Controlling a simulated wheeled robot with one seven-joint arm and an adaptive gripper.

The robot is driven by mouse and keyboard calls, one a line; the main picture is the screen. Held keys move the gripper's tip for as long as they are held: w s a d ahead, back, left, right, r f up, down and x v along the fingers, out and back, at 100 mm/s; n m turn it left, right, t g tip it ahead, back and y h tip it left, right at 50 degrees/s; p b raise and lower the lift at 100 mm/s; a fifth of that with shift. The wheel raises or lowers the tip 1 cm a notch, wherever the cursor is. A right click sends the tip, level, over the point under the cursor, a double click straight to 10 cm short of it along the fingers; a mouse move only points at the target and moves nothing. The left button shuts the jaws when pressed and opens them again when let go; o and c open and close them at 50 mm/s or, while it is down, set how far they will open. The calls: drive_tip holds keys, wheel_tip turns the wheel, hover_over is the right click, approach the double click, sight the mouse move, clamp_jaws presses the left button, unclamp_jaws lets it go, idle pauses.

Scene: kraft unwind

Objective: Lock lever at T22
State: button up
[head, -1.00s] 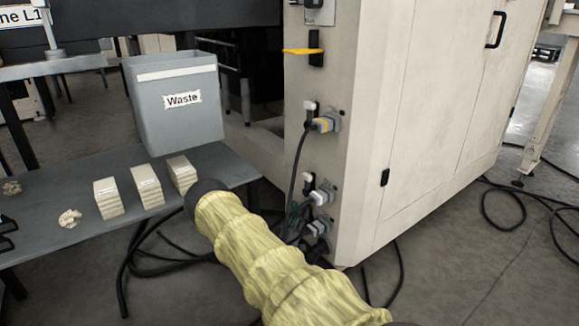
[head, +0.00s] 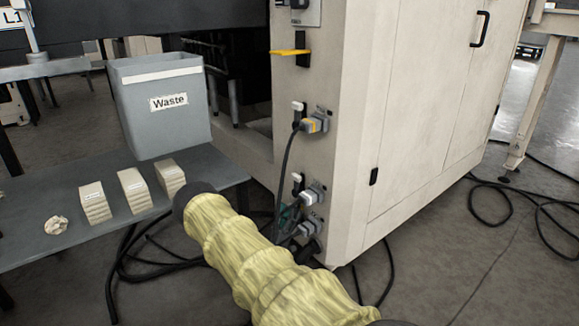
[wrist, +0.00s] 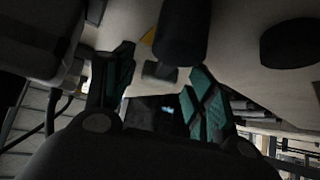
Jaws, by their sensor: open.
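On the cabinet's narrow side, an upper socket with a grey and yellow plug (head: 314,122) has a white-tipped lever (head: 298,110) beside it. Lower down are a grey plug (head: 312,194) with another white-tipped lever (head: 298,182) and a second grey plug (head: 310,226). Labels are too small to read, so I cannot tell which is T22. My gripper (head: 288,216) shows as a bit of teal by the lower plugs, mostly hidden by my sleeved arm. In the wrist view, my gripper (wrist: 160,90) has its green-padded fingers apart. A dark cylinder (wrist: 180,35) and small grey block (wrist: 160,72) lie beyond them.
The beige cabinet (head: 400,120) fills the right side. A yellow handle (head: 290,52) sticks out above the sockets. Black cables hang beside the lower plugs and lie on the floor. A grey bench (head: 60,240) with a Waste bin (head: 165,125) and several small stacks stands left.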

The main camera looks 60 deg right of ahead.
drive_tip(key=v, duration=1.2)
